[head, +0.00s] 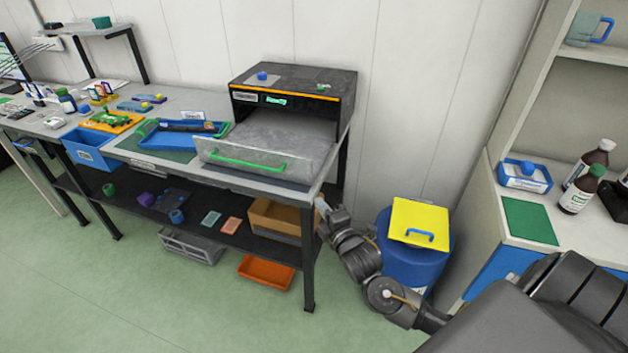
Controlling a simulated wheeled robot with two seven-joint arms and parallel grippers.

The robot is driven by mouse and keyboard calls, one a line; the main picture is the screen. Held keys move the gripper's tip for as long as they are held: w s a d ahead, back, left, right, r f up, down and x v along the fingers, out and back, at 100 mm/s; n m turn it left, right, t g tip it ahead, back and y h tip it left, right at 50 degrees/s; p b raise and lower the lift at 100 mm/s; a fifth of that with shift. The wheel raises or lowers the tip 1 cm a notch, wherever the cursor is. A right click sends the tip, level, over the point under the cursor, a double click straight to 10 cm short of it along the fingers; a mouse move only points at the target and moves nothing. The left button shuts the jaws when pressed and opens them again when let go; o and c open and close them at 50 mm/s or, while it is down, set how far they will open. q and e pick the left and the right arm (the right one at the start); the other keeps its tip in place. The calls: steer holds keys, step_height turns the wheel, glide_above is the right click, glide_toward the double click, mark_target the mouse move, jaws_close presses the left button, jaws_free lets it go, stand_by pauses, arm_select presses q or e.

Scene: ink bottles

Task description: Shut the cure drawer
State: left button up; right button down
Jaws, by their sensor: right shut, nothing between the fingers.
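The cure drawer (215,153) is pulled out of the dark cure unit (300,82) on the bench, with its grey tray surface showing. Its green handle (248,162) runs along the front panel. The cure unit has an orange stripe and a lit green "Ready" display. My right gripper (321,207) is just off the bench's right end, below the tabletop edge and to the right of the drawer. It is shut and empty, apart from the handle. My left gripper is not in view.
The bench (180,100) holds a blue tray (155,135) left of the drawer. A blue bin with a yellow lid (420,215) stands right of my right arm. A white cabinet (500,245) with bottles is at the right. Green floor (150,300) is clear in front.

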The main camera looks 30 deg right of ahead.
steer(key=p, duration=0.1)
glide_toward(308, 172)
steer(key=w+a, duration=0.3)
steer(key=w+d, duration=0.1)
steer(key=w+d+p, duration=0.1)
steer(key=shift+w+d+r, duration=0.1)
steer(key=shift+d, duration=0.2)
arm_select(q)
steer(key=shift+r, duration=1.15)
arm_select(e)
steer(key=shift+w+d, duration=0.35)
steer(key=shift+d, duration=0.05)
